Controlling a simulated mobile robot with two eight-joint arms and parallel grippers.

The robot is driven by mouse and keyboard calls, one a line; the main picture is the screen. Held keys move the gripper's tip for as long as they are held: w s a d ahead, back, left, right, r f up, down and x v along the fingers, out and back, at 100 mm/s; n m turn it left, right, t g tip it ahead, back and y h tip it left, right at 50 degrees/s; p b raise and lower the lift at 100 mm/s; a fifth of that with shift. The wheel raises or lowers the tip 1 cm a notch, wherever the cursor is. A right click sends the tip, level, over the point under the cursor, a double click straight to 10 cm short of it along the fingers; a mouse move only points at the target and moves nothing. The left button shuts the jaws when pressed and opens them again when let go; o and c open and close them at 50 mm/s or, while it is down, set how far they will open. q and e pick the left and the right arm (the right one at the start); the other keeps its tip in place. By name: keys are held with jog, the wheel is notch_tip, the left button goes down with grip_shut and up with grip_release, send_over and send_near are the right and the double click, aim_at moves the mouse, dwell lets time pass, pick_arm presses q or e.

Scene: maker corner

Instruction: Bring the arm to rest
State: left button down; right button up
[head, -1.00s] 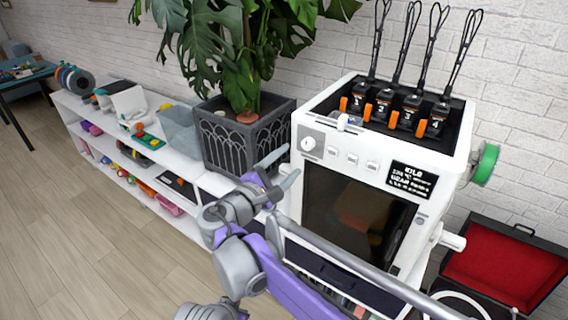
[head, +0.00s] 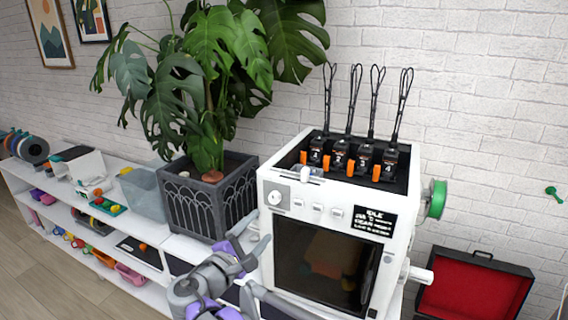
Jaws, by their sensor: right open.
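My right gripper (head: 253,235) shows low in the middle of the head view, at the end of my grey and purple arm. Its fingers are apart and I see nothing between them. The fingertips appear just in front of the left edge of the white printer (head: 385,285); I cannot tell whether they touch it. My left gripper is out of view.
The printer has a dark front window and several black feed units on top. A dark planter (head: 196,205) with a large plant stands to its left on a white shelf (head: 140,222). An open red-lined case (head: 470,288) lies at right. Floor shows at lower left.

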jog(key=s+d+f+m+g, duration=0.2)
jog(key=d+f, duration=0.1)
jog(key=d, duration=0.4)
jog(key=s+d+f+m+g, duration=0.2)
jog(key=d+f+m+g, duration=0.1)
jog(key=d, duration=0.4)
jog(key=s+d+f+m+g, duration=0.2)
jog(key=s+d+f, duration=0.15)
jog(key=d, duration=0.35)
jog(key=s+d+f+m+g+y, duration=0.1)
jog(key=s+d+f+m+y, duration=0.2)
jog(key=s+f+m, duration=0.3)
jog(key=s+d+f+m+g+y, duration=0.2)
jog(key=s+f+m, duration=0.4)
jog(key=s, duration=0.6)
jog(key=shift+s+d+f+y, duration=0.4)
jog(key=shift+d+y, duration=0.4)
jog(key=shift+d, duration=0.35)
